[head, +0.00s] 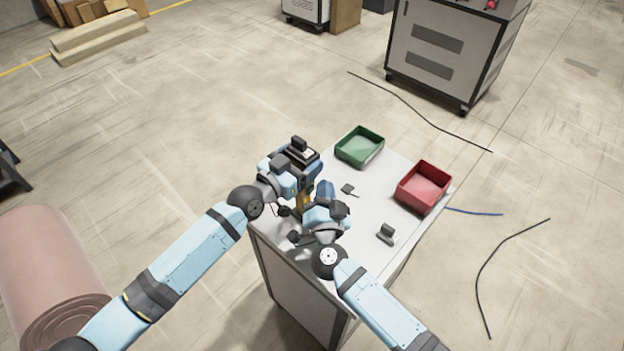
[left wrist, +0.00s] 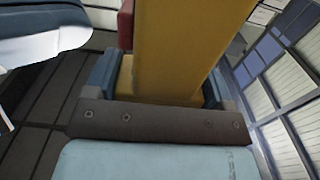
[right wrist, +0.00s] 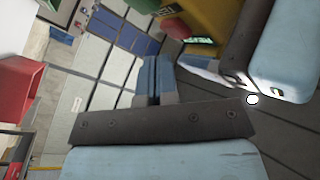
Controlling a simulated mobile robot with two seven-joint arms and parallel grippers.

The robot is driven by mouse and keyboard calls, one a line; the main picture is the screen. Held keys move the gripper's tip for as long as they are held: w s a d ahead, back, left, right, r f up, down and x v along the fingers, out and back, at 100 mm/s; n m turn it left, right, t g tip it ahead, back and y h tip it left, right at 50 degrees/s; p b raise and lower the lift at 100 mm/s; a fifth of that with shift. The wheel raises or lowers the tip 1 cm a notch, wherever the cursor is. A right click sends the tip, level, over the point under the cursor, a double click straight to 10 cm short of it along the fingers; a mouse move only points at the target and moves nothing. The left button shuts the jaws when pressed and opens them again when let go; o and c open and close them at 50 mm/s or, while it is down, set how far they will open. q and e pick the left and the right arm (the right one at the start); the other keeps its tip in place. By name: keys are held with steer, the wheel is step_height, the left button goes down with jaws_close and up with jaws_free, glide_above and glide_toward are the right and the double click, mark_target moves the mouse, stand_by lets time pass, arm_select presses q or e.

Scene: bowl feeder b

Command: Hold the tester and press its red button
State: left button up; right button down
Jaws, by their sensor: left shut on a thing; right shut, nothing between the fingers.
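The yellow tester (head: 304,200) is upright above the left side of the grey table, mostly hidden between my arms. My left gripper (head: 303,187) is shut on it; in the left wrist view the tester (left wrist: 178,50) fills the space between the fingers. The red button shows as a red edge (left wrist: 126,24) there, and in the right wrist view as a red knob (right wrist: 178,28) on the tester's side. A green label shows beside it. My right gripper (head: 325,189) is shut and empty; its fingertips (right wrist: 156,62) are near the button, with a visible gap in the picture.
A green bin (head: 360,147) and a red bin (head: 423,187) stand on the table's far and right sides. A small dark part (head: 348,189) and a grey block (head: 387,234) lie on the tabletop (head: 385,205). Cables and a cabinet (head: 445,50) are on the floor beyond.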

steer(key=shift+w+a, duration=0.1)
stand_by(0.7)
steer(key=shift+w+a, duration=0.2)
steer(key=shift+w+a, duration=0.3)
stand_by(0.9)
steer(key=shift+s+d, duration=0.6)
stand_by(0.4)
steer(key=s+d, duration=0.3)
steer(key=shift+s+d, duration=0.3)
stand_by(0.6)
